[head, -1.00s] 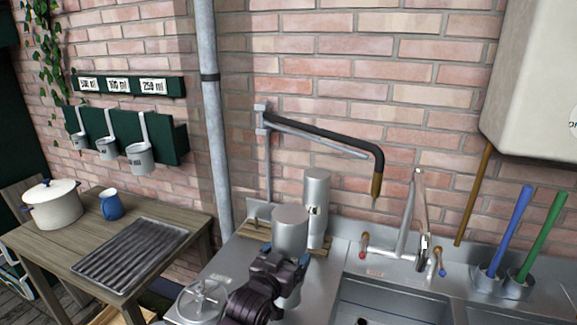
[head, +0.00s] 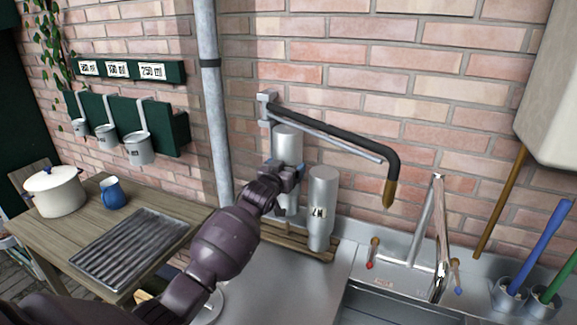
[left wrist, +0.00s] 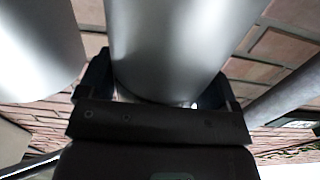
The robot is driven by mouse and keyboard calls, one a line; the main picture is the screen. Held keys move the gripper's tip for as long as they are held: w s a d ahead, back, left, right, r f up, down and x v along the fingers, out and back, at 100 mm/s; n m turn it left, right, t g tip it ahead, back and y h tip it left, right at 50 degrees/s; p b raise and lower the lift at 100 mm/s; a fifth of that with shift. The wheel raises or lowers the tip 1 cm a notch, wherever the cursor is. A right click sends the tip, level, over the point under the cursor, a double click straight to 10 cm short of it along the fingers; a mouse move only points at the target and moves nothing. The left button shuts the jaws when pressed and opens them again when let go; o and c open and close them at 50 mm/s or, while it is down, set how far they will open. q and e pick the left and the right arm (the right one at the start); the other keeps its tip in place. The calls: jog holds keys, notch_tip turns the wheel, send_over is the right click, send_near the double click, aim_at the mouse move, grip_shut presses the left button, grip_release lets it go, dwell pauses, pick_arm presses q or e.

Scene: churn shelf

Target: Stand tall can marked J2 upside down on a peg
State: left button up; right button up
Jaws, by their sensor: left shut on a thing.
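My left gripper (head: 287,178) is shut around a tall plain metal can (head: 288,142), held upright over the left part of the wooden peg rack (head: 325,252). The arm hides much of its lower part, and I cannot tell whether it touches a peg. No mark shows on the held can. In the left wrist view the can (left wrist: 170,45) sits between the fingers (left wrist: 158,98). A second tall can (head: 322,205) stands on the rack just right of it; its dark label looks upside down and I cannot read it surely. My right gripper is not in view.
A swing spout (head: 330,130) hangs above and right of the cans. A tap (head: 432,235) and sink (head: 390,305) lie to the right. A wooden table with a ridged tray (head: 130,245), white pot (head: 55,192) and blue jug (head: 112,193) is at left.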

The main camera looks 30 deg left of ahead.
aim_at(283, 201)
pick_arm(q)
jog(key=shift+f+b, duration=3.4)
jog(key=shift+f, duration=1.7)
jog(key=shift+f, duration=0.1)
jog(key=shift+f, duration=0.1)
